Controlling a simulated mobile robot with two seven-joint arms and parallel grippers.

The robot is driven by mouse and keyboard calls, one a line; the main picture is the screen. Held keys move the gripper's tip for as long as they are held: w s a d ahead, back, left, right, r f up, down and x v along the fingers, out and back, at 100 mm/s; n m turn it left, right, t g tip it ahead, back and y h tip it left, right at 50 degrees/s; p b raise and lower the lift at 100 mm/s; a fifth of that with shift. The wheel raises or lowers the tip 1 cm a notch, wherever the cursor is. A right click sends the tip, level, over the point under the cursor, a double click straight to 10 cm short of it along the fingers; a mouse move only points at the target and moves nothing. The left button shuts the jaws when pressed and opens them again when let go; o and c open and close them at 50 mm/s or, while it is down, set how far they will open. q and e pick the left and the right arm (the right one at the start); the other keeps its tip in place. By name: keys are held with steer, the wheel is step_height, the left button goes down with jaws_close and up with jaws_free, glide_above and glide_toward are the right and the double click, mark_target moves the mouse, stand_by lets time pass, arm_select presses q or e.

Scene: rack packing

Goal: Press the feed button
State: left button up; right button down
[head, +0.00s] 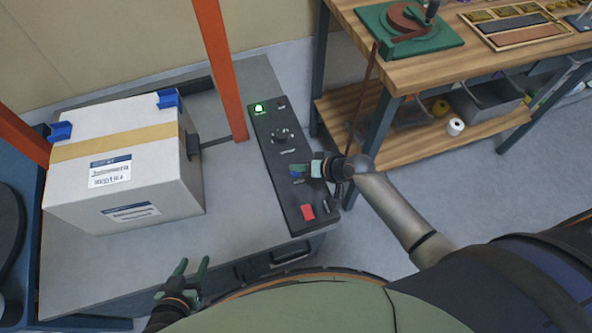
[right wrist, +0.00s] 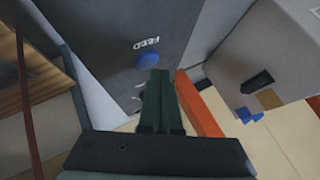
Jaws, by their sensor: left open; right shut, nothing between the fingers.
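The feed button is a round blue button (right wrist: 149,61) on the dark control panel (head: 270,150), with white FEED lettering next to it in the right wrist view. My right gripper (right wrist: 160,73) is shut and empty, its green fingertips just beside the button's edge in that view. I cannot tell whether they touch it. In the head view the right gripper (head: 312,169) is over the panel's middle and partly covers the button area. My left gripper (head: 188,267) is open and empty at the front, over the grey table's edge.
A taped white box (head: 125,165) stands on the grey table, near orange posts (head: 222,70). A wooden workbench (head: 470,60) is at the right.

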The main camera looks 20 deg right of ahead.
mark_target(299, 175)
steer(key=shift+f+b, duration=0.35)
steer(key=shift+f, duration=0.35)
stand_by(0.7)
steer(key=shift+r, duration=0.15)
steer(key=shift+r+p, duration=0.7)
steer(key=shift+p, duration=0.2)
step_height(299, 175, up, 5)
steer(key=p, duration=0.5)
steer(key=shift+r, duration=0.1)
stand_by(0.4)
